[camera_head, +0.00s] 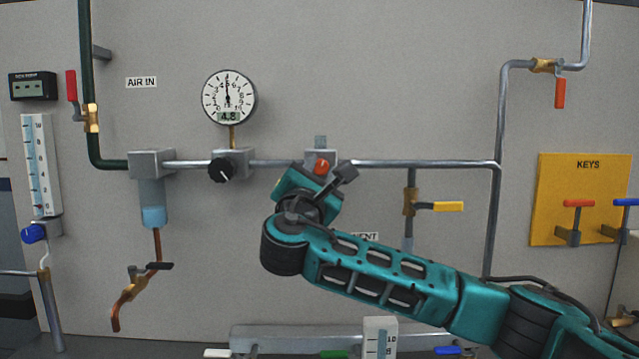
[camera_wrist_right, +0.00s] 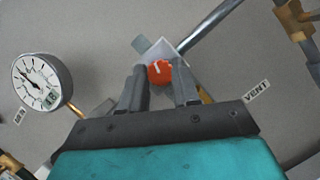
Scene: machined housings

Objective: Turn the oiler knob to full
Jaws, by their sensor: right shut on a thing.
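The oiler knob (camera_head: 321,167) is a small orange-red round knob on a grey block in the horizontal pipe, right of the gauge. In the right wrist view the knob (camera_wrist_right: 159,73) shows a short white mark and sits between the two fingertips. My right gripper (camera_wrist_right: 160,80) is shut on it, with one finger on each side. In the head view the right arm comes in from the lower right, and the gripper (camera_head: 324,173) partly covers the knob and its block. No scale marks show around the knob. My left gripper is not in view.
A round gauge (camera_head: 229,97) reading 4.8 and a black knob (camera_head: 222,170) are left of the gripper. A yellow-handled valve (camera_head: 447,206) hangs to the right, near the VENT label. The yellow KEYS board (camera_head: 585,190) is far right. Bare wall lies above the pipe.

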